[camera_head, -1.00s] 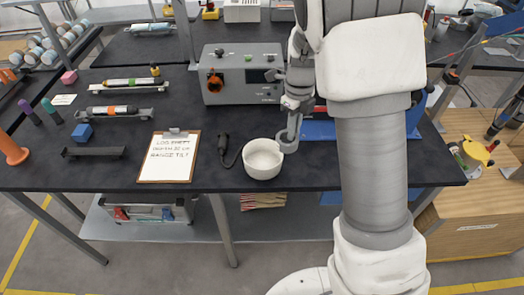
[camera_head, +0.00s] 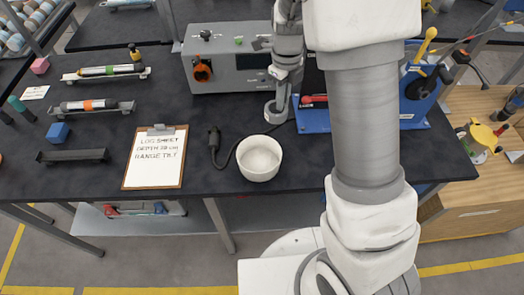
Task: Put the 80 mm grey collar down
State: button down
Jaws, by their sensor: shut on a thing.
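A grey collar (camera_head: 276,111), a short ring, is held at the tips of my gripper (camera_head: 279,92). My gripper points down and is shut on the collar's wall. The collar is just behind and right of a white bowl (camera_head: 260,158), in front of the grey control box (camera_head: 228,72). I cannot tell whether the collar touches the dark bench top (camera_head: 110,185) or hangs a little above it. My arm hides part of the bench to the right.
A clipboard (camera_head: 155,157) and a black cabled handset (camera_head: 214,141) lie left of the bowl. A blue stand (camera_head: 312,119) with a red lever is close right of the collar. Racks with tubes (camera_head: 92,107) are at left.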

jog(key=s+a+f, duration=0.1)
jog(key=s+f, duration=0.1)
jog(key=s+a+f, duration=0.2)
jog(key=s, duration=0.1)
jog(key=s+a+f, duration=0.2)
jog(key=s, duration=0.1)
jog(key=shift+s+a, duration=0.2)
jog(key=shift+s, duration=0.05)
jog(key=shift+f, duration=1.95)
jog(key=shift+f+b, duration=0.15)
jog(key=shift+b, duration=0.15)
jog(key=c, duration=1.2)
grip_release()
